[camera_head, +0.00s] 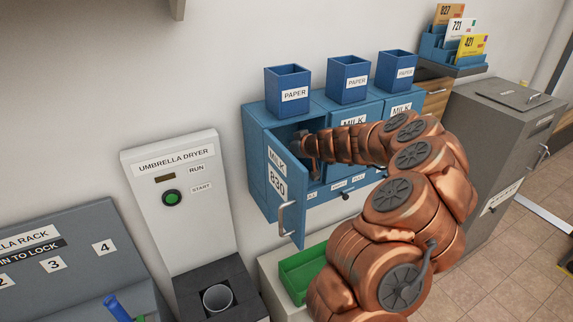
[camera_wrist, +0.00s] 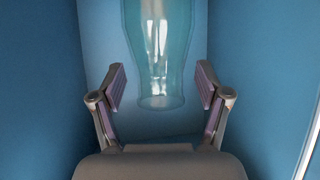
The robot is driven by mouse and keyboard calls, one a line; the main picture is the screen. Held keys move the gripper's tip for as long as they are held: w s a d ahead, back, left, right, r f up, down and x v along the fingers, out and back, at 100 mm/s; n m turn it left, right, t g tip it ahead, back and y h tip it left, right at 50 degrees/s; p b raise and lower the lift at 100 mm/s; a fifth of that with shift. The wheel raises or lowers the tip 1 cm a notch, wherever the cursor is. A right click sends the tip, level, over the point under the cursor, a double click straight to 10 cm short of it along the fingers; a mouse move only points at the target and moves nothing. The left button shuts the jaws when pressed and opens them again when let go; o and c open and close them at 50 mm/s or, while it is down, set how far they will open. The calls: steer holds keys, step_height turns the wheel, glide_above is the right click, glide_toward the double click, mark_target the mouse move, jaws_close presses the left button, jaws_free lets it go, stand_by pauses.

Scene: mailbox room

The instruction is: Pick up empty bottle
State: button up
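The empty bottle (camera_wrist: 160,60) is clear, tinted glass and stands inside a blue compartment in the wrist view. In the head view my gripper (camera_head: 308,146) reaches into the left compartment of the blue milk box (camera_head: 258,165). Its door (camera_head: 287,190), marked MILK 830, stands open. The bottle is hidden in the head view.
Blue paper bins (camera_head: 287,104) stand on top of the milk box. A green tray (camera_head: 298,285) lies below it. An umbrella dryer (camera_head: 180,225) stands to the left. In the wrist view, compartment walls (camera_wrist: 40,90) are close on both sides.

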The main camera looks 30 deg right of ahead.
jaws_close()
stand_by(0.5)
